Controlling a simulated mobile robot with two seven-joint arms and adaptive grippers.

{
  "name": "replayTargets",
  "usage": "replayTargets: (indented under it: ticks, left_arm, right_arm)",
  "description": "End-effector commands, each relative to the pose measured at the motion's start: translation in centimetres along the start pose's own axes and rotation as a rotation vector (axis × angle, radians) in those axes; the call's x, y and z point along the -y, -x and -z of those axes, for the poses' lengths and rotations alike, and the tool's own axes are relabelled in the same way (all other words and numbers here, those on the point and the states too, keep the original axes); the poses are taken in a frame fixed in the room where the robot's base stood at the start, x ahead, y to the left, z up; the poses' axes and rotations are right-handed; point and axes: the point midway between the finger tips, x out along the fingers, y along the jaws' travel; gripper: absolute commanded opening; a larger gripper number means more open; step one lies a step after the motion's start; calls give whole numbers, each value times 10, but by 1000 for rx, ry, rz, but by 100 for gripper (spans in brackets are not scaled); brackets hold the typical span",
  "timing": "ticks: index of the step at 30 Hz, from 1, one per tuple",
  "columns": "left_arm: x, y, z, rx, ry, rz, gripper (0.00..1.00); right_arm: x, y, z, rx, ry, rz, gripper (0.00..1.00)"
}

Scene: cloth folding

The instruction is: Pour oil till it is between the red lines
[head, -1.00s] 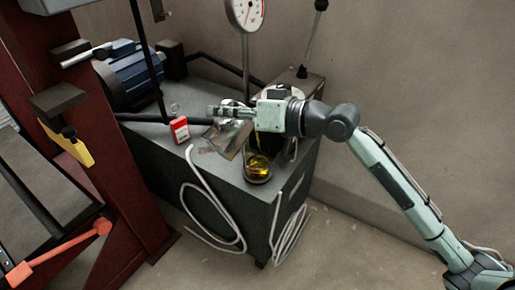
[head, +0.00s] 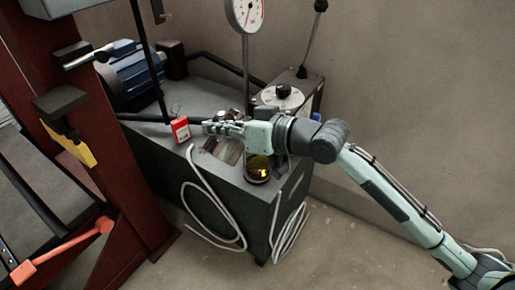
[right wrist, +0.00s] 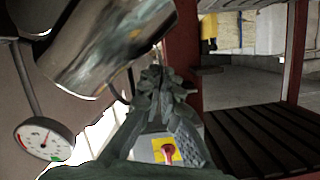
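A round glass vessel (head: 258,170) with yellow oil sits at the front of the grey cabinet top. The red lines are too small to make out. My right gripper (head: 216,128) is just left of and above the vessel, its fingers pointing left. It appears shut on a shiny metal jug (head: 229,152), which hangs tilted under the fingers, partly hidden by them. The jug (right wrist: 110,45) is large at the upper left of the right wrist view, beside the closed-looking fingers (right wrist: 163,95). Whether oil is flowing cannot be told. My left gripper is out of view.
The grey cabinet (head: 240,195) carries a red and white box (head: 180,129), a blue motor (head: 135,75), a dial gauge (head: 246,14) and a lever (head: 312,40). White hoses (head: 215,220) hang at its front. A dark red frame (head: 120,170) stands left. Floor at right is clear.

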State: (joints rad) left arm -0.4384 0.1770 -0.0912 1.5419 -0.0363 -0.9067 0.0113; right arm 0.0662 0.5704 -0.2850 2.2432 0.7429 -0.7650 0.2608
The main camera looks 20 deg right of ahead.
Motion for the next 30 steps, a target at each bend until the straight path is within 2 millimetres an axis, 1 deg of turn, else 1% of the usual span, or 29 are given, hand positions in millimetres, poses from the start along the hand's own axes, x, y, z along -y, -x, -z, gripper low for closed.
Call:
replayTargets:
  ticks: [5,10,15,18,30]
  left_arm:
    - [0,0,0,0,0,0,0]
    - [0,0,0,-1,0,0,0]
    - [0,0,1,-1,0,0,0]
    - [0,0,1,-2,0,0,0]
    - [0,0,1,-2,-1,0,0]
  right_arm:
    - [1,0,2,-3,7,-1,0]
    - [5,0,0,2,102,-34,0]
    - [7,-5,-15,10,206,-74,0]
    - [7,-6,-18,11,239,-86,0]
    - [7,-7,-19,11,247,-90,0]
